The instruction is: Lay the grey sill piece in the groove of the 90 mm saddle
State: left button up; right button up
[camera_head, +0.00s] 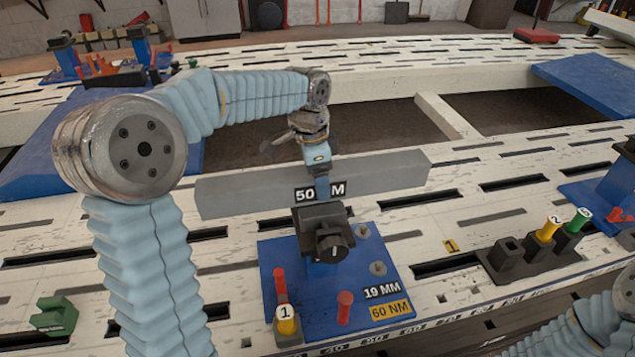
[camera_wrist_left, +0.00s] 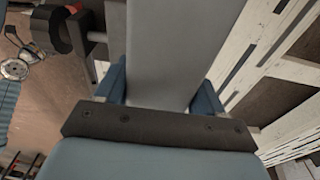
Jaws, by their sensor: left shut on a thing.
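The grey sill piece (camera_head: 390,176) is a long bar standing on edge across the middle of the head view, behind the blue fixture plate. My left gripper (camera_head: 317,158) is shut on it near its middle. In the left wrist view the grey piece (camera_wrist_left: 168,45) runs between the blue fingers (camera_wrist_left: 160,95). A label (camera_head: 308,194), which looks like "50 MM", shows at its front face, partly covered by a blue post. I cannot make out a 90 mm label or a saddle groove. I cannot tell whether the piece touches anything below.
A blue fixture plate (camera_head: 385,268) carries a dark clamp (camera_head: 324,236), red pegs and labels "19 MM" and "60 NM". A dark holder (camera_head: 515,262) with yellow and green numbered pieces stands right. A green block (camera_head: 55,316) lies left. My right arm (camera_head: 590,330) shows lower right.

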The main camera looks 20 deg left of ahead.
pick_arm(q)
grip_shut()
jog(key=shift+w+r, duration=0.1)
jog(key=shift+r, duration=0.15)
